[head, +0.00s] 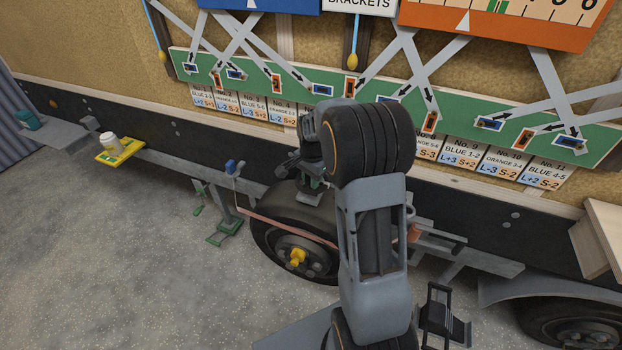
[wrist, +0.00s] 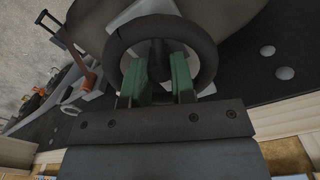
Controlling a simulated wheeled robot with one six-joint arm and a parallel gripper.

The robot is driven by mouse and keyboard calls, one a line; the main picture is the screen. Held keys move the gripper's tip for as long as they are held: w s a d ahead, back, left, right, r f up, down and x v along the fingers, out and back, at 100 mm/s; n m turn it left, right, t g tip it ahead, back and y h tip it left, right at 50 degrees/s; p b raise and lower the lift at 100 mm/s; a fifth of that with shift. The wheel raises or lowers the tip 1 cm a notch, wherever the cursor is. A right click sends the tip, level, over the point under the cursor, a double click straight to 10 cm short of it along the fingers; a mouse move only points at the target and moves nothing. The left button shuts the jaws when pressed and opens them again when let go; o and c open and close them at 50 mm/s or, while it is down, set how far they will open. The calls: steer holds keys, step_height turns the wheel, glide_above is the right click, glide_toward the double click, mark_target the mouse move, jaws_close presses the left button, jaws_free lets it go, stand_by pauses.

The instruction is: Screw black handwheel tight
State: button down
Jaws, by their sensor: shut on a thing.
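The black handwheel (wrist: 209,49) shows in the wrist view as a dark ring with a central hub. My gripper (wrist: 160,68) has green-faced fingers that reach inside the ring and are shut on the handwheel at its hub or a spoke; which of these I cannot tell. In the head view my gripper (head: 312,180) is just above the wheel and tyre, left of my forearm. The handwheel cannot be made out clearly in the head view, as my wrist and arm cover that spot.
A black tyre (head: 268,250) with a yellow hub is below my gripper. A green stand (head: 228,222) is to its left. A yellow tray (head: 122,153) holds a white jar (head: 110,142). A green panel (head: 280,92) with label cards runs along the wall. The grey floor at left is clear.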

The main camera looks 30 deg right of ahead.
stand_by(0.5)
steer(key=c, duration=1.2)
jaws_free()
steer(key=shift+c, duration=0.2)
step_height(320, 180, up, 14)
steer(key=shift+p, duration=0.4)
